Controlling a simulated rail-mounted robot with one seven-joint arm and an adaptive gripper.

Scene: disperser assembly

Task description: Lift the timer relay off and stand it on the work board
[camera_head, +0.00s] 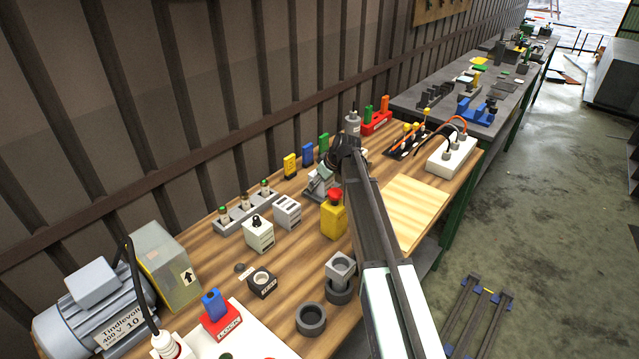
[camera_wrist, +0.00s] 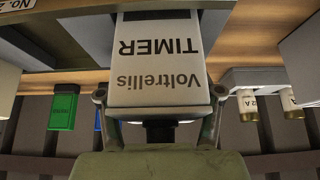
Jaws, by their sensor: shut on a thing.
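The timer relay (camera_wrist: 160,65) is a pale grey-white block lettered "Voltrellis TIMER", upside down in the wrist view. My gripper (camera_wrist: 159,97) is shut on it, one finger at each side. In the head view my gripper (camera_head: 325,178) is over the back middle of the bench, and my arm hides much of this spot. I cannot tell whether the relay still touches what is beneath it. A pale wooden board (camera_head: 418,205), which looks like the work board, lies bare to the right of my arm.
A yellow box with a red button (camera_head: 333,218) stands close in front of my gripper. White modules (camera_head: 258,235) and a fuse row (camera_head: 245,207) are to the left. A white socket block (camera_head: 452,154) with cables stands behind the board.

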